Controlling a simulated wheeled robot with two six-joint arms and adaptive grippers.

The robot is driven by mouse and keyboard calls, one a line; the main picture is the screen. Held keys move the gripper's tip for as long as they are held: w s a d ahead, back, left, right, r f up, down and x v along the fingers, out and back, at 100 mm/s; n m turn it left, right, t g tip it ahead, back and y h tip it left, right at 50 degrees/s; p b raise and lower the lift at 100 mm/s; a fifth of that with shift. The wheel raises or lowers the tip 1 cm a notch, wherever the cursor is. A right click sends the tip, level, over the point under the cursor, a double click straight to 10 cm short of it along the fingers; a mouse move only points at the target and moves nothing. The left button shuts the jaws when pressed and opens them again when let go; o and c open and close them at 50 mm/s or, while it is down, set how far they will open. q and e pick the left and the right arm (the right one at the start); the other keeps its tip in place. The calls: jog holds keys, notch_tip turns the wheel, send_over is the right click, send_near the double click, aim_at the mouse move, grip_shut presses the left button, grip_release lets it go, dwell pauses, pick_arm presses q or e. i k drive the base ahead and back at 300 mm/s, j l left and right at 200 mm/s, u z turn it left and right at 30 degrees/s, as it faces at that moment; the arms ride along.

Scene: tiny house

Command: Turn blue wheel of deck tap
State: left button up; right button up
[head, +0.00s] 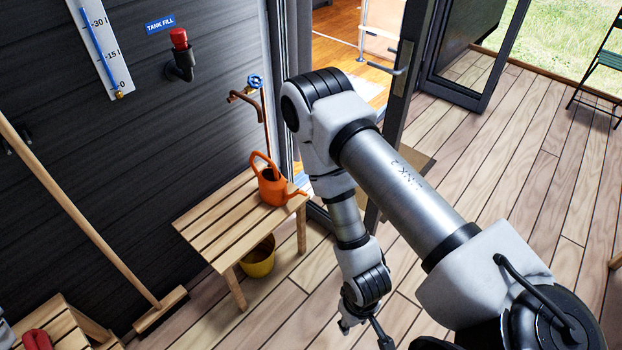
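The blue wheel (255,81) sits on top of the copper-brown deck tap (245,98), which is mounted on the dark plank wall beside the door frame. The tap's spout points left and a thin pipe runs down from it. My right arm comes in from the right, with its elbow just right of the wheel, not covering it. My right gripper (364,329) hangs low over the deck floor, well below and to the right of the tap. Its fingers look spread apart with nothing between them. My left gripper is not in view.
An orange watering can (272,186) stands on a slatted wooden bench (222,218) below the tap. A yellow bucket (259,262) is under the bench. A broom (100,235) leans at left. A red-capped pipe (180,52) juts from the wall. The open glass door (466,45) is behind my arm.

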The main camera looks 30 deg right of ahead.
aim_at(254, 83)
jog(key=z, duration=0.75)
jog(key=i+l, duration=0.1)
jog(key=l, duration=0.15)
